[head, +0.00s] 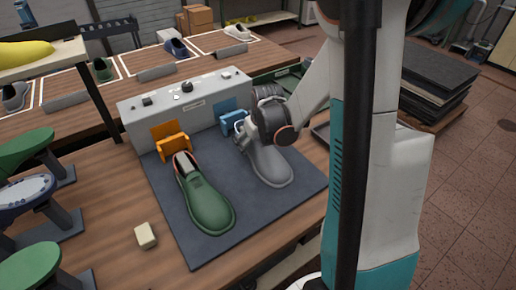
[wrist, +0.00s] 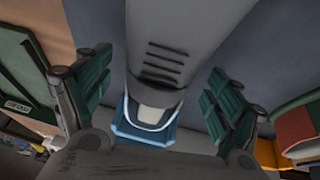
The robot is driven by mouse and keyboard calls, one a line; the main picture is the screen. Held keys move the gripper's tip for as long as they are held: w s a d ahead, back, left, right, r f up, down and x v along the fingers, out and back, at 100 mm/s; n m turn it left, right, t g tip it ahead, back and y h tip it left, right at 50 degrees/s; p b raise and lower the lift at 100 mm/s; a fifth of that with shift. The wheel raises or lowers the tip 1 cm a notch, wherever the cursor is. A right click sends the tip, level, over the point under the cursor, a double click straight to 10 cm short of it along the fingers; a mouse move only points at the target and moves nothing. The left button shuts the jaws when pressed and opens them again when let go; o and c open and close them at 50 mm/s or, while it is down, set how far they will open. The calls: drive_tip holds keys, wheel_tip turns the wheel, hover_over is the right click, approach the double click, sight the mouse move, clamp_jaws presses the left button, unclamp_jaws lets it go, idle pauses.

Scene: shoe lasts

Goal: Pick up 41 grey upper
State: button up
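The grey upper (head: 268,163) lies on the dark mat (head: 230,237), its heel end by the blue clamp (head: 233,117) and its toe toward the front. In the wrist view the grey upper (wrist: 180,45) runs between my two green-padded fingers, with the blue clamp (wrist: 138,140) behind its heel opening. My gripper (wrist: 160,95) is open, one finger on each side of the upper, with visible gaps. In the head view my wrist covers part of the heel area, and the fingertips are largely hidden. Size markings are not readable.
A green upper (head: 205,200) lies left of the grey one, by the orange clamp (head: 172,145). A grey control box (head: 187,108) stands behind both. A cream block (head: 145,236) lies on the wooden table. Green and blue lasts on stands fill the left side.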

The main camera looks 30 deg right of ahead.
drive_tip(key=c, duration=1)
drive_tip(key=shift+r, duration=0.1)
